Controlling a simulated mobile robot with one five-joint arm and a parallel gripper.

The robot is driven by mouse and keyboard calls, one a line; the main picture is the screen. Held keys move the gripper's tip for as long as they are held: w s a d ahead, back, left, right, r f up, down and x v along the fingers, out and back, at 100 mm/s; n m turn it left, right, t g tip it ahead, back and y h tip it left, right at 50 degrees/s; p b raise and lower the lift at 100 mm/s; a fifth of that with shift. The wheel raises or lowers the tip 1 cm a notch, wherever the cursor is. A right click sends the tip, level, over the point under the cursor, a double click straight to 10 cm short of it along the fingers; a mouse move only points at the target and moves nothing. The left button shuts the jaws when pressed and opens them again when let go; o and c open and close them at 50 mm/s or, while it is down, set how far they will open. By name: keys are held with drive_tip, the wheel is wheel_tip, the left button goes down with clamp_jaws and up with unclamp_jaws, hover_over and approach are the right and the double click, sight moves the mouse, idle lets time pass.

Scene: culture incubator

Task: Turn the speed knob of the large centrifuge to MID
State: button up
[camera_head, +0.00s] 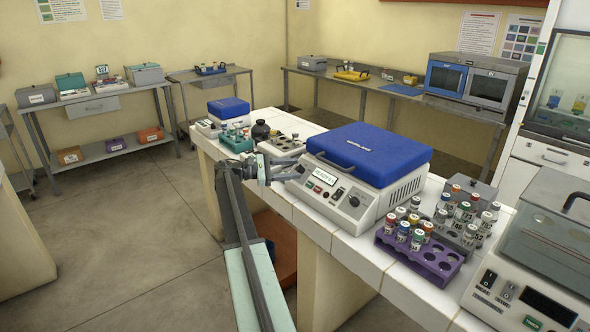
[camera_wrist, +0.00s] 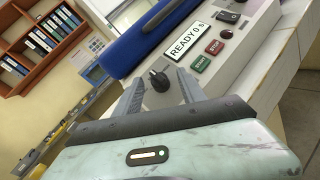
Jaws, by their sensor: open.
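The large centrifuge (camera_head: 395,197) is white with a closed blue lid (camera_head: 368,150) and stands on the white-tiled bench. Its sloping front panel has a display (camera_head: 325,178) reading READY, plus a green and a red button. The black speed knob (camera_wrist: 159,80) sits beside the display in the wrist view, with a small pale mark on it; its setting label is not readable. My gripper (camera_head: 296,168) is at the left end of the panel. In the wrist view my gripper (camera_wrist: 155,76) is open, one finger on each side of the knob; contact cannot be told.
A purple rack (camera_head: 430,262) with capped vials stands right of the centrifuge, before a grey rack of vials. A grey-lidded device (camera_head: 555,230) is at far right. A small blue-lidded centrifuge (camera_head: 229,107) and a teal rack (camera_head: 237,143) stand left. Open floor lies left of the bench.

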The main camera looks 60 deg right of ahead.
drive_tip(key=v, duration=0.7)
